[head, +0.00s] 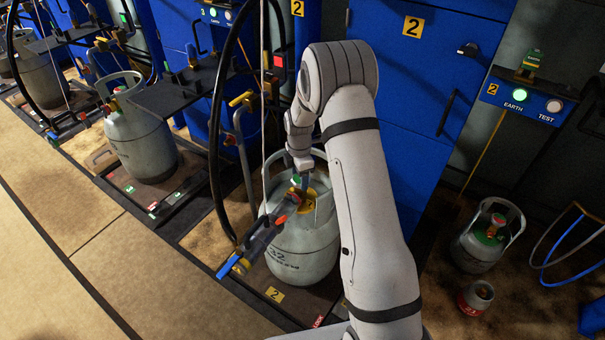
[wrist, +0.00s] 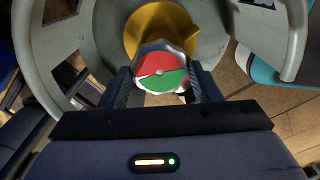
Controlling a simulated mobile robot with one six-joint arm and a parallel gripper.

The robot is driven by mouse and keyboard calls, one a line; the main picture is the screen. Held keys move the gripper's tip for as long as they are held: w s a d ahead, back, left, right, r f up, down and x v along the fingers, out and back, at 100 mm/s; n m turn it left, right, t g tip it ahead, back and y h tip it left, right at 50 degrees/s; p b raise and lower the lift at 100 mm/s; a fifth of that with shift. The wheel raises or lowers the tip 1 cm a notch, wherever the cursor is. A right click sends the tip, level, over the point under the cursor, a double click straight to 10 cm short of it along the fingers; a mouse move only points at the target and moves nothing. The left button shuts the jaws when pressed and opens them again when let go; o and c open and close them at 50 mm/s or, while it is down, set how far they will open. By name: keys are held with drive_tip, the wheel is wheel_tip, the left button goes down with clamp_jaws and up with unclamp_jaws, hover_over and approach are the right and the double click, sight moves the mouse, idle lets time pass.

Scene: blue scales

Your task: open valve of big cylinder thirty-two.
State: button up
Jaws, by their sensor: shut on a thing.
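The big grey cylinder (head: 300,262), with "32" printed on its side, stands upright on the scale marked 2. Its valve knob (wrist: 160,73), half red and half green, shows in the wrist view above a yellow collar (wrist: 150,22). My gripper (head: 297,178) is over the top of this cylinder, inside the grey collar handle (wrist: 292,40). In the wrist view my gripper (wrist: 160,90) has its two fingers on either side of the knob, shut on it. In the head view my arm and gripper hide part of the valve.
A filling tool (head: 255,245) with a blue end slants across the cylinder's front left; its contact with the valve is unclear. Another grey cylinder (head: 140,140) stands at the left. A small cylinder (head: 487,240) and a red can (head: 475,298) stand at the right. Floor is clear front left.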

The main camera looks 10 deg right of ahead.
drive_tip(key=shift+s+d+n, duration=0.1)
drive_tip(key=shift+d+n, duration=0.1)
drive_tip(key=shift+n, duration=1.7)
drive_tip(key=o, duration=1)
drive_tip(key=shift+a, duration=0.1)
drive_tip(key=shift+r, duration=0.1)
wheel_tip(320, 180, up, 8)
drive_tip(key=shift+f+p, duration=0.2)
drive_tip(key=shift+p, duration=0.75)
